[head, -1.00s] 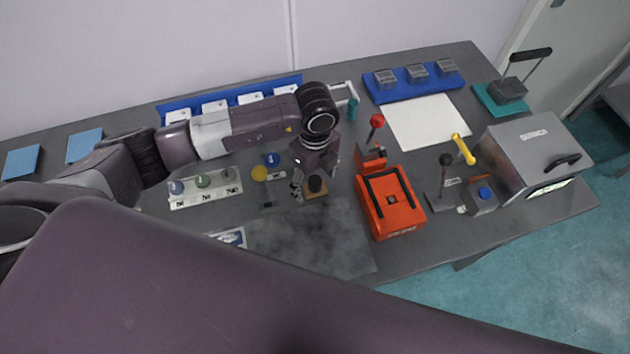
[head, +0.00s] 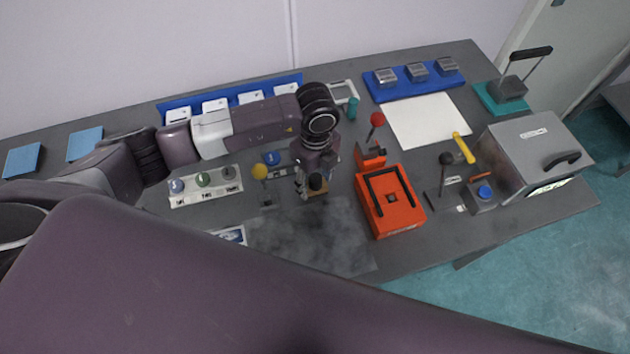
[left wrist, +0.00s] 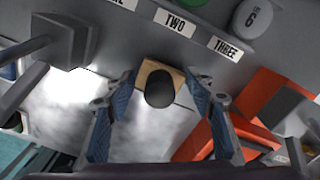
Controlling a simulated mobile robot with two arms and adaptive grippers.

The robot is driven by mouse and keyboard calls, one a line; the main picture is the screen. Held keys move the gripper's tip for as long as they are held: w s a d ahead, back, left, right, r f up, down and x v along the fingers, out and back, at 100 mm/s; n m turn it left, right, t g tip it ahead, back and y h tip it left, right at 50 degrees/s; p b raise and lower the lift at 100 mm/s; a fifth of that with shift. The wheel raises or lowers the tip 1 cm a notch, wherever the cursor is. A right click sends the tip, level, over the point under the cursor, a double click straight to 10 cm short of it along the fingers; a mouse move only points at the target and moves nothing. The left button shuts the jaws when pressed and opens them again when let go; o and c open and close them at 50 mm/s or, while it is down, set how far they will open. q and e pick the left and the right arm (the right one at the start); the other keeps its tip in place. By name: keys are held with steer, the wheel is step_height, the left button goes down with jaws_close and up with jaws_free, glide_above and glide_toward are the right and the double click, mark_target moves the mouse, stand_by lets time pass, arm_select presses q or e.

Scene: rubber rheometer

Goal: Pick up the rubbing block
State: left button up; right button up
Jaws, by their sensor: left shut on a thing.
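The rubbing block (head: 317,191) is a small tan wooden block with a round black knob on top. It sits at the back edge of the dark smudged sheet on the table. In the left wrist view the block (left wrist: 149,72) shows behind its black knob (left wrist: 160,93), between the blue-padded fingers. My left gripper (head: 312,187) points down over it and is shut on the block. In the left wrist view the gripper's fingers (left wrist: 160,100) flank the knob. Whether the block is clear of the table is hard to tell. My right gripper is not in view.
An orange device (head: 408,222) stands right of the block, with a red-knobbed lever (head: 377,120) behind it. A yellow-knobbed lever (head: 259,171) and a labelled tray (head: 207,196) stand to the left. The smudged sheet (head: 300,235) in front is free of objects.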

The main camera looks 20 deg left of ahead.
mark_target(315, 177)
arm_select(q)
steer(key=shift+w+r, duration=0.1)
steer(key=shift+r, duration=0.6)
step_height(315, 177, up, 18)
steer(key=b, duration=0.4)
steer(key=shift+r, duration=0.25)
steer(key=o, duration=0.5)
steer(key=c, duration=0.3)
steer(key=shift+c, duration=0.2)
